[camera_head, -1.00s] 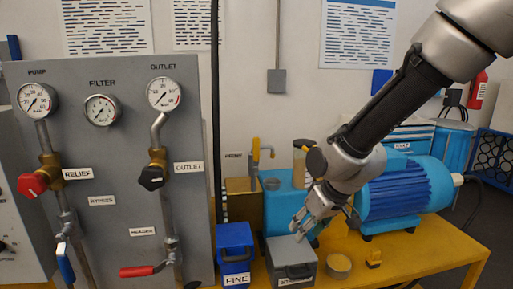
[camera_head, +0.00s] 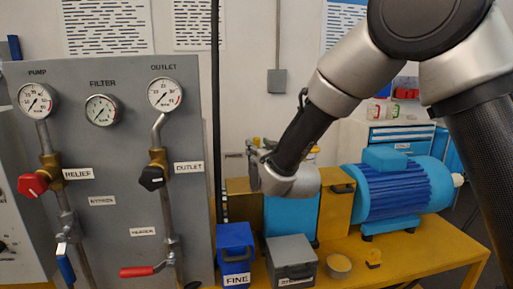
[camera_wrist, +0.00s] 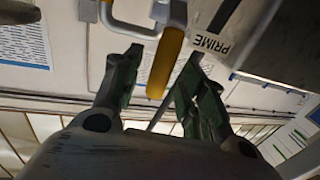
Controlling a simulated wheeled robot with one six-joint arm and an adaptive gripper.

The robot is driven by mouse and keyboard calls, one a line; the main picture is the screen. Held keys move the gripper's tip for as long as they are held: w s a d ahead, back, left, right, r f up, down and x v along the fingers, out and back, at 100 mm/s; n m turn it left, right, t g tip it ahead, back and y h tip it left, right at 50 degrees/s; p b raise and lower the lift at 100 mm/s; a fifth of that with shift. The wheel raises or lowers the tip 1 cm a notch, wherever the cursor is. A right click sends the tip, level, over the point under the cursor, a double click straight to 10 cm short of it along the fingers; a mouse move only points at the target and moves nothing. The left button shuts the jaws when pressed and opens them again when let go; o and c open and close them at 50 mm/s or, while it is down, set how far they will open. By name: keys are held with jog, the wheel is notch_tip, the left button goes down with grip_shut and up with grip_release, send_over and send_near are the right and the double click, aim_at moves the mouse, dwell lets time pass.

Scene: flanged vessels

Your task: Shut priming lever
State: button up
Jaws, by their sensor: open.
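The priming lever (camera_wrist: 166,62) shows in the wrist view as a yellow handle hanging from a metal fitting beside a PRIME label (camera_wrist: 210,42). Its yellow end lies between the two open fingers of my gripper (camera_wrist: 160,72), with a visible gap on the left side; contact on the right is unclear. In the head view my gripper (camera_head: 254,168) is at the priming valve, just right of the black upright pipe, and hides most of the lever.
A gauge panel (camera_head: 105,215) with a red relief knob (camera_head: 32,184) and red-handled valve (camera_head: 137,271) stands left. A blue bin (camera_head: 235,248), grey bin (camera_head: 291,260) and blue motor (camera_head: 395,195) sit on the yellow bench (camera_head: 430,257). The wall behind is close.

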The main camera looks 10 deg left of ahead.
jog(key=shift+x, duration=1.05)
grip_shut()
jog(key=shift+a, duration=0.15)
jog(key=s+a+f+n+h, duration=0.2)
jog(key=a+f+n+h, duration=0.2)
jog(key=a+f+n, duration=0.4)
jog(key=shift+s+f+n+g, duration=0.4)
jog(key=shift+f+n, duration=0.05)
jog(key=shift+n, duration=3.45)
jog(key=shift+f, duration=0.1)
grip_release()
